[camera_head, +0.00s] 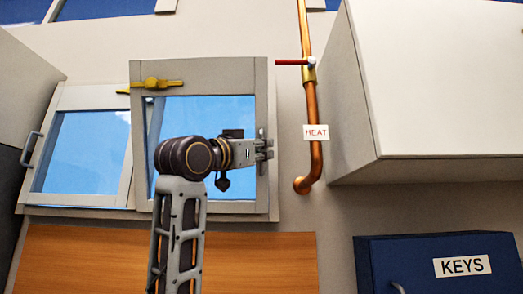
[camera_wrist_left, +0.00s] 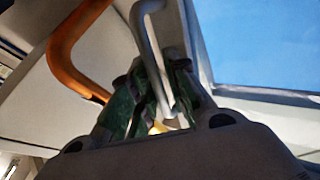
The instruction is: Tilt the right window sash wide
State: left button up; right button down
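The right window sash (camera_head: 200,80) has a pale frame around a blue pane. Its top stands out from the wall towards me, so it looks tilted partway. A brass latch (camera_head: 152,84) sits across its upper left part. My left gripper (camera_head: 264,149) is at the sash's right side, with my arm in front of the pane. In the left wrist view the gripper (camera_wrist_left: 160,95) has its fingers close on both sides of the grey sash handle (camera_wrist_left: 150,45), and looks shut on it. The handle is mostly hidden in the head view. My right gripper is out of view.
The left sash (camera_head: 127,140) with a grey handle (camera_head: 31,149) is beside it. A copper pipe (camera_head: 311,110) with a red valve lever (camera_head: 290,62) and HEAT tag runs close to the right. A white cabinet (camera_head: 440,80) and a blue KEYS box (camera_head: 400,250) are further right.

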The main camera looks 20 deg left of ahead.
pick_arm(q)
jog(key=shift+s, duration=0.15)
jog(key=v, duration=1.2)
dwell(0.4)
dwell(0.7)
